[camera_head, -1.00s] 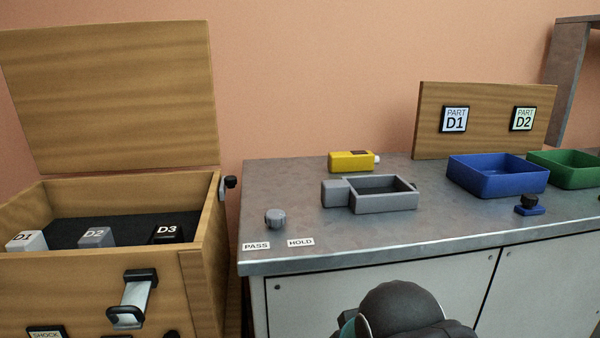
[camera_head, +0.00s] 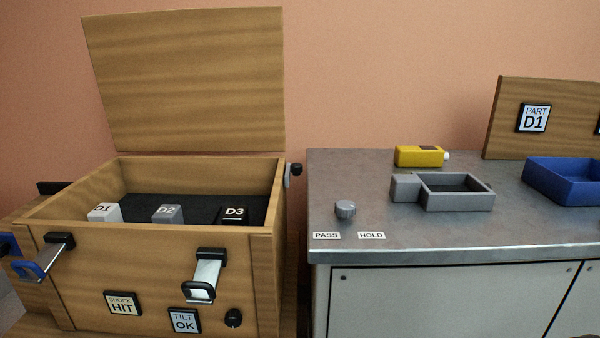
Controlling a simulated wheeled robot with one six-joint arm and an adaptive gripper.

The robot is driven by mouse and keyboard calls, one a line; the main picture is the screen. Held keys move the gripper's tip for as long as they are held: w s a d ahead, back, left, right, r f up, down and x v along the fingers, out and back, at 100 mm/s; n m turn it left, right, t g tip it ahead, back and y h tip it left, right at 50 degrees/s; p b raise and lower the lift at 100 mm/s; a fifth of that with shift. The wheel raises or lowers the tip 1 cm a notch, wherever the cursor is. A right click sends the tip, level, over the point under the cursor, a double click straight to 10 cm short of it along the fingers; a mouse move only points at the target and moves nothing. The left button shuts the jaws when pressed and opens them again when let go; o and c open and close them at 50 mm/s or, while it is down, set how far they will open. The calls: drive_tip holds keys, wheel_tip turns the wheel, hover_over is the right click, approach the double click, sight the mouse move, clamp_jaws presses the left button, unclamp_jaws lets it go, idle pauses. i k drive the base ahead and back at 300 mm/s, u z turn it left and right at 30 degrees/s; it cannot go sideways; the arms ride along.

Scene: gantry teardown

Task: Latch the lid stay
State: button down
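The wooden crate (camera_head: 150,243) stands at the left with its lid (camera_head: 190,80) raised upright at the back. A small dark knob on a grey plate (camera_head: 293,172) sits on the crate's right side near the back corner; it may be the lid stay, but I cannot tell its latch state. Blocks marked D1 (camera_head: 104,212), D2 (camera_head: 168,214) and D3 (camera_head: 235,215) lie inside on dark lining. My gripper is out of view.
A metal-topped bench (camera_head: 430,235) stands right of the crate, with a narrow gap between. It bears a grey knob (camera_head: 345,208), PASS and HOLD labels, a grey tray (camera_head: 458,205), a yellow device (camera_head: 419,156) and a blue bin (camera_head: 565,190).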

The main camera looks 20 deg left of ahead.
sight(296, 168)
drive_tip(key=k, duration=0.5)
drive_tip(key=u, duration=0.9)
drive_tip(key=i, duration=0.95)
drive_tip(key=z, duration=0.1)
drive_tip(key=k, duration=1)
drive_tip(key=z, duration=0.4)
drive_tip(key=i, duration=0.6)
drive_tip(key=u, duration=0.1)
